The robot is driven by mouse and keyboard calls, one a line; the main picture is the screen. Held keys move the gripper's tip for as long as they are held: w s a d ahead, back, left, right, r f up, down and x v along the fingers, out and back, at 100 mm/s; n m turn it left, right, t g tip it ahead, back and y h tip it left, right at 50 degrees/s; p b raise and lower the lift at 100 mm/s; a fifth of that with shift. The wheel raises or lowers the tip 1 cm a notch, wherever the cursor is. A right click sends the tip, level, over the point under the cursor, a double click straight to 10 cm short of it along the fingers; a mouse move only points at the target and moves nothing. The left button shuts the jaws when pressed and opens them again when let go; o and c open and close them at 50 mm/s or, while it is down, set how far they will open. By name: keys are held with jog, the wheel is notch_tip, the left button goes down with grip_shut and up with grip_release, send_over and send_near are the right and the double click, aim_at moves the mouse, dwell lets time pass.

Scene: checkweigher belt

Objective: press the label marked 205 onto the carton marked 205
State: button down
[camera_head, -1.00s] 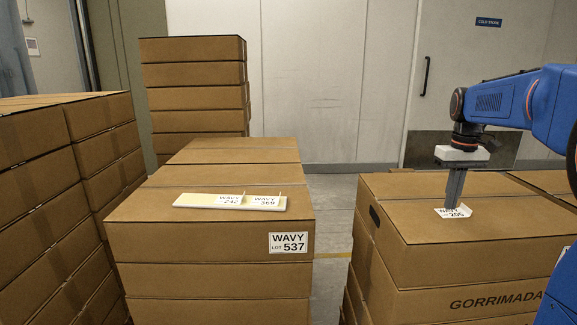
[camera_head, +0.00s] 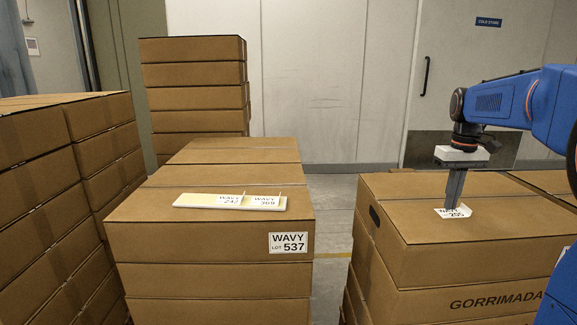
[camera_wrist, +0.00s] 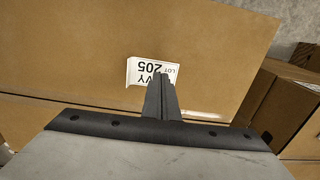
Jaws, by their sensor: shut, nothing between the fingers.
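The label marked 205 (camera_head: 459,212) lies on top of the right front carton (camera_head: 500,220); it also shows in the wrist view (camera_wrist: 148,72). My gripper (camera_head: 449,206) points straight down with its fingers together, and the tips are at the label, covering part of it. The label looks nearly flat, with one edge seeming slightly raised in the wrist view. No number can be read on the carton's visible faces; its front bears "GORRIMADA".
A pale tray (camera_head: 200,201) with labels 242 (camera_head: 229,200) and 369 (camera_head: 264,202) sits on the carton stack marked WAVY LOT 537 (camera_head: 289,243). More carton stacks stand at left (camera_head: 60,200) and behind (camera_head: 195,90). A floor gap separates the two front stacks.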

jog(key=shift+f, duration=0.55)
dwell(0.6)
notch_tip(320, 180, up, 7)
dwell(0.9)
jog(key=shift+t, duration=0.5)
jog(key=s+a, duration=0.1)
jog(key=s, duration=0.1)
jog(key=s+a+f, duration=0.1)
jog(key=s+a, duration=0.3)
jog(key=shift+s+f, duration=0.15)
jog(key=shift+s, duration=0.05)
jog(key=s+a+f+t, duration=0.2)
jog(key=s+a+f, duration=0.3)
jog(key=s+f, duration=0.4)
jog(key=s+a+f+t, duration=0.1)
jog(key=s+a+f, duration=0.4)
jog(key=s, duration=0.9)
notch_tip(320, 180, down, 4)
jog(key=shift+s+a+r+t, duration=0.15)
jog(key=shift+s+a+t, duration=0.25)
